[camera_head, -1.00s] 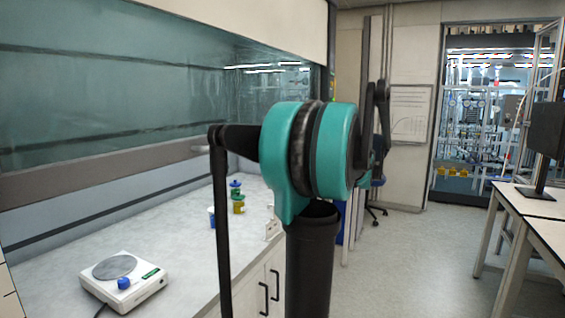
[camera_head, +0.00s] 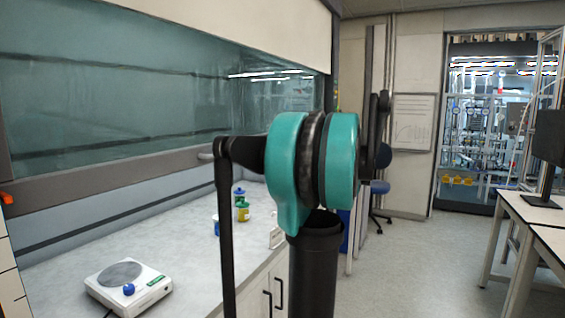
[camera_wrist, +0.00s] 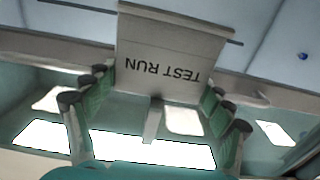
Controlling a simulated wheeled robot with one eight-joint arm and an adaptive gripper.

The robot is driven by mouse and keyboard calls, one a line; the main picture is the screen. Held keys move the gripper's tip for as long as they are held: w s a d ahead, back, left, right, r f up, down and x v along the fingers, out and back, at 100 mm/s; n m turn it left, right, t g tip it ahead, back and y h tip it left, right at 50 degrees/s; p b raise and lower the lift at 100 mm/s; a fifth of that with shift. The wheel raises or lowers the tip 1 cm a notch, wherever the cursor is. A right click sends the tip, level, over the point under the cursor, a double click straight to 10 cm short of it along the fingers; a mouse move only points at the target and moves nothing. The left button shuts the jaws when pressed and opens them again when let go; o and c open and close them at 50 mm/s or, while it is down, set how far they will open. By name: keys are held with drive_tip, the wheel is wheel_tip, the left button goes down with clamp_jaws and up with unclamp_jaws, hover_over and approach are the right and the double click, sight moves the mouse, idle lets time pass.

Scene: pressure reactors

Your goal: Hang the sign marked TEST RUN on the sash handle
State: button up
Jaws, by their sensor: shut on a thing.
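The white sign (camera_wrist: 163,58) marked TEST RUN shows upside down in the wrist view, between the green-padded fingers of my gripper (camera_wrist: 156,88). My gripper is shut on it, with fingers at its left and right edges. The sash's grey-brown lower rail (camera_head: 110,183) runs across the hood front in the head view. A pale peg-like part, seemingly the sash handle (camera_head: 206,155), sticks out from it beside my arm. In the wrist view the rail passes behind the sign, and a pale part (camera_wrist: 248,97) shows just right of it. I cannot tell whether the sign touches the handle.
Small containers with blue and green lids (camera_head: 241,210) stand farther back. My arm hides part of the hood. Tables (camera_head: 535,215) are at the right, with open floor (camera_head: 410,265) between.

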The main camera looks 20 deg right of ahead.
drive_tip(key=w+a+f, duration=0.2)
drive_tip(key=w+a, duration=0.2)
drive_tip(key=w, duration=0.2)
drive_tip(key=shift+a, duration=0.3)
idle(0.6)
drive_tip(key=shift+f, duration=0.1)
drive_tip(key=o, duration=1.2)
